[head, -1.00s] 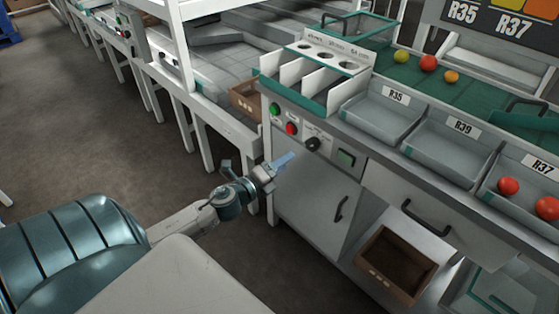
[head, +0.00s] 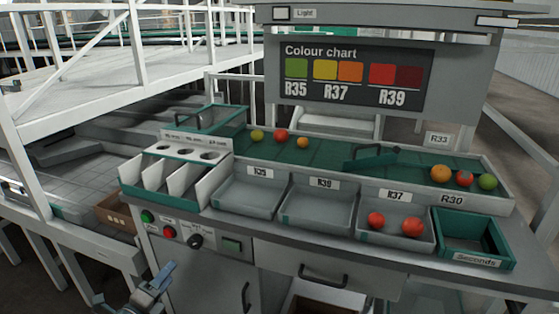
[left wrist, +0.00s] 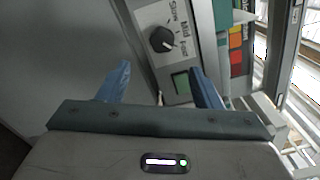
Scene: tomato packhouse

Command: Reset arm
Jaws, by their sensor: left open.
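My left gripper (head: 150,287) is low at the left of the head view, in front of the grey bench cabinet, below the control panel. It is open and empty. In the left wrist view its two blue fingers (left wrist: 160,88) stand apart with nothing between them. Beyond them are the black rotary knob (left wrist: 163,39) and the green switch (left wrist: 181,83). The fingers look clear of both, though the exact gap is hard to tell. My right gripper is in neither view.
A green Seconds crate (head: 474,238) stands at right. Several tomatoes lie on the green mat (head: 345,152). A drawer handle (head: 322,276) juts out below.

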